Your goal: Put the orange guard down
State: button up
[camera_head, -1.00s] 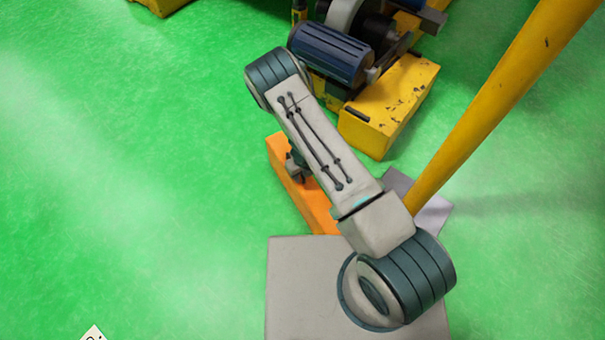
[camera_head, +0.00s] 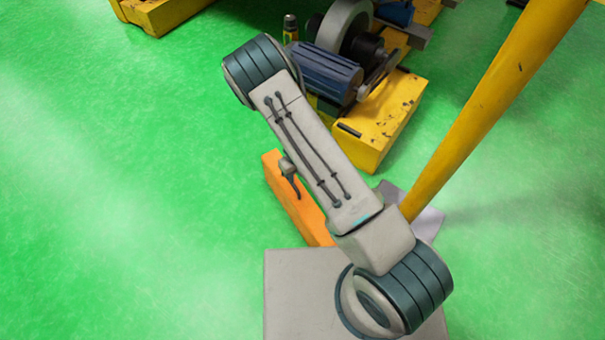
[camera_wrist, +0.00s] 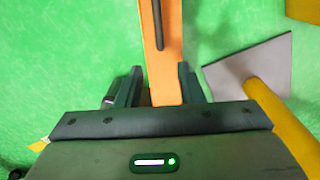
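The orange guard (camera_head: 302,212) is a long flat bar in the head view, partly hidden behind my arm. In the wrist view the guard (camera_wrist: 160,60) runs up out of the top of the picture, with a dark bar along its face. My gripper (camera_wrist: 161,85) has one finger against each side of the guard and looks shut on it. In the head view my gripper is mostly hidden by the arm. Whether the guard touches the floor cannot be told.
A yellow machine stand (camera_head: 385,125) with a blue motor (camera_head: 325,72) stands beyond the arm. A yellow post (camera_head: 480,115) rises from a grey foot plate (camera_head: 428,222) to the right of the guard. The green floor (camera_head: 120,200) is clear to the left.

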jog(key=s+d+r+n+y, duration=0.15)
jog(key=r+n, duration=0.55)
jog(key=r, duration=0.7)
jog(key=s+d+r+n+y, duration=0.1)
jog(key=s+r+n+y, duration=0.1)
jog(key=r+n, duration=0.85)
jog(key=s+d+r+n+h, duration=0.2)
jog(key=s+d+r+n, duration=0.4)
jog(key=s+r, duration=0.1)
jog(key=s+d+r+n+t+h, duration=0.1)
jog(key=s+d+r+n, duration=0.5)
jog(key=s+r, duration=0.2)
notch_tip(320, 180, up, 2)
jog(key=shift+s+r+n+t+h, duration=0.15)
jog(key=shift+s+n+t+h, duration=0.05)
jog(key=shift+n+t+h, duration=0.15)
